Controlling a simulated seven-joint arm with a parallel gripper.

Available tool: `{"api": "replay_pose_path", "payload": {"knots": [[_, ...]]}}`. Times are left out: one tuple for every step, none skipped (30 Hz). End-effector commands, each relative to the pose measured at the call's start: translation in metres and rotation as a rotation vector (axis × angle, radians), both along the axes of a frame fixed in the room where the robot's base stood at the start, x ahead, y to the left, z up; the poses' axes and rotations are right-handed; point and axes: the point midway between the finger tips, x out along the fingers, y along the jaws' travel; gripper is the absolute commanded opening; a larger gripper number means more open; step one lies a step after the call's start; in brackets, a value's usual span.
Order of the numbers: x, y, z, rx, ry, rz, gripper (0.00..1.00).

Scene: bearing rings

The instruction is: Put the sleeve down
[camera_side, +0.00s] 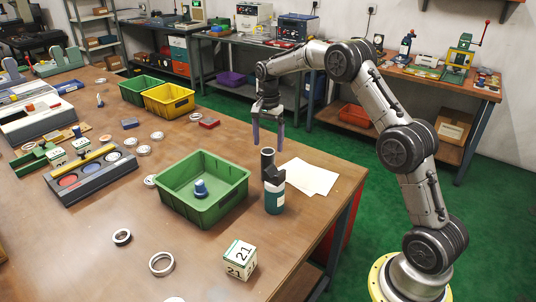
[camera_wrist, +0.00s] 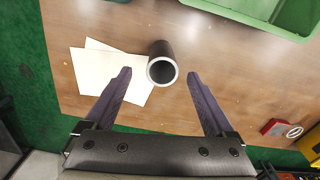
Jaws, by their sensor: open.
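The sleeve is a dark, hollow cylinder with a pale rim. In the wrist view the sleeve (camera_wrist: 162,64) stands on the brown table, its open end facing the camera. In the side view the sleeve (camera_side: 267,157) is upright, its lower part hidden behind a bottle. My gripper (camera_side: 269,144) is open, fingers pointing down, with the fingertips close to the height of the sleeve's top. In the wrist view my gripper (camera_wrist: 157,73) has a finger on each side of the sleeve, with visible gaps, and holds nothing.
A teal-labelled bottle (camera_side: 274,197) stands close in front of the sleeve. White papers (camera_side: 308,176) lie to its right, near the table edge. A green bin (camera_side: 178,209) holding a blue part stands to the left. Several rings and a numbered cube (camera_side: 239,259) lie nearer the camera.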

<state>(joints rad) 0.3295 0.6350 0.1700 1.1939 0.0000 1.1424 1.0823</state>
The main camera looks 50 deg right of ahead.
Motion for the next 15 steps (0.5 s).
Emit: {"api": "replay_pose_path", "payload": {"knots": [[0.001,0.000,0.012,-0.001,-0.004,0.000,0.89],[0.001,0.000,0.017,-0.001,-0.003,0.000,0.89],[0.001,0.000,0.024,-0.001,-0.003,0.000,0.89],[0.000,0.000,0.029,-0.001,-0.002,0.000,0.89],[0.001,0.000,0.034,-0.001,-0.003,0.000,0.89],[0.000,0.000,0.039,-0.001,-0.002,0.000,0.89],[0.001,0.000,0.043,-0.001,-0.003,0.000,0.89],[0.000,0.000,0.045,-0.001,-0.002,0.000,0.89],[0.000,0.000,0.049,0.000,-0.001,0.000,0.89],[0.000,0.000,0.050,0.000,-0.001,0.000,0.89],[0.000,0.000,0.052,0.000,-0.001,0.000,0.89],[0.000,0.000,0.053,0.000,0.000,0.000,0.89],[0.000,0.000,0.054,0.000,0.000,0.000,0.89],[0.000,0.000,0.055,0.000,0.000,0.000,0.89],[-0.001,0.001,0.056,0.000,0.000,0.002,0.89]]}}
